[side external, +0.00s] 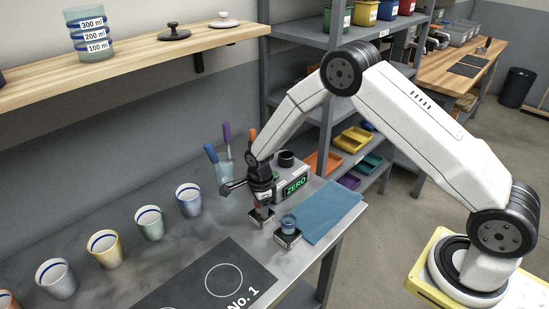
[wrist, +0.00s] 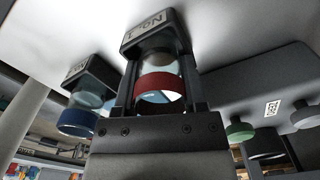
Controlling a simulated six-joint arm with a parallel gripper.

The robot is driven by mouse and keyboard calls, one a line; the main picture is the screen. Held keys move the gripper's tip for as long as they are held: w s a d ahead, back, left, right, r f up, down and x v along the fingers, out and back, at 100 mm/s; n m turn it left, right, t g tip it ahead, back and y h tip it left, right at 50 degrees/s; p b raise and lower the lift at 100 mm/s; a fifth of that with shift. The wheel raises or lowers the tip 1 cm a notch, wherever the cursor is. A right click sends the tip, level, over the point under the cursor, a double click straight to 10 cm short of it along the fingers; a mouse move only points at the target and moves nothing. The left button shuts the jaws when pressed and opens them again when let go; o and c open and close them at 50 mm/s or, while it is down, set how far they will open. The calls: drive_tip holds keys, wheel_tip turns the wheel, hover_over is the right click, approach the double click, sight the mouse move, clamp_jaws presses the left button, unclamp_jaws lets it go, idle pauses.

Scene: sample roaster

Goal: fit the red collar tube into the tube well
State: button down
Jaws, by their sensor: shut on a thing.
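The red collar tube shows in the wrist view as a clear tube with a red collar (wrist: 159,86), between the two fingers of my gripper (wrist: 157,95). My gripper (side external: 262,203) is shut on it and points down at the bench in the side view. A black labelled block (wrist: 155,28) is at the tube's far end; it also shows under my gripper in the side view (side external: 258,219). I take this block to be the tube well. The tube's end meets or overlaps the block; I cannot tell how deep it sits.
A blue-collared tube (side external: 289,222) stands in a similar block beside my gripper. A device with a green ZERO display (side external: 296,186) is close behind. A blue cloth (side external: 325,212) lies to the right. Several cups, one being yellow (side external: 104,248), stand to the left.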

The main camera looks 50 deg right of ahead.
drive_tip(key=shift+r, duration=0.4)
drive_tip(key=shift+r, duration=1.15)
drive_tip(key=s+r, duration=1)
drive_tip(key=s, duration=0.3)
drive_tip(key=shift+s+d, duration=0.25)
drive_tip(key=shift+s, duration=0.15)
drive_tip(key=shift+s, duration=0.1)
idle(0.3)
idle(0.7)
drive_tip(key=w+n, duration=0.1)
drive_tip(key=n, duration=0.6)
drive_tip(key=w+d+r+n, duration=0.1)
drive_tip(key=n, duration=0.7)
drive_tip(key=w+d+r+n, duration=0.1)
drive_tip(key=w+n, duration=0.1)
drive_tip(key=n, duration=0.5)
